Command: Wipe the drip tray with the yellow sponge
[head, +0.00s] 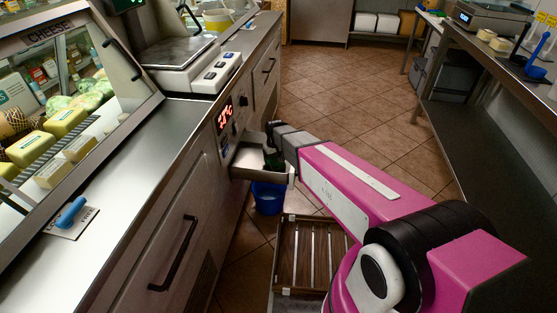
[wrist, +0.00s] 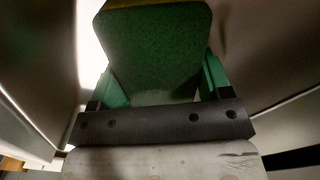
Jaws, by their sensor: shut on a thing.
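The drip tray (head: 248,159) is a pale metal tray sticking out of the front of the cheese counter in the head view. My gripper (head: 272,152) is over the tray, pointing down into it. In the wrist view, the sponge (wrist: 155,52) shows its dark green face between the green fingers, with a thin yellowish edge at the top. My gripper is shut on the sponge. The arm and gripper hide part of the tray, and I cannot tell whether the sponge touches the tray floor.
A blue bucket (head: 268,198) stands on the floor below the tray. A slatted wooden crate (head: 283,255) lies nearer. A blue-handled tool (head: 70,212) lies on the counter (head: 150,140) at left. A metal table (head: 490,65) stands at right.

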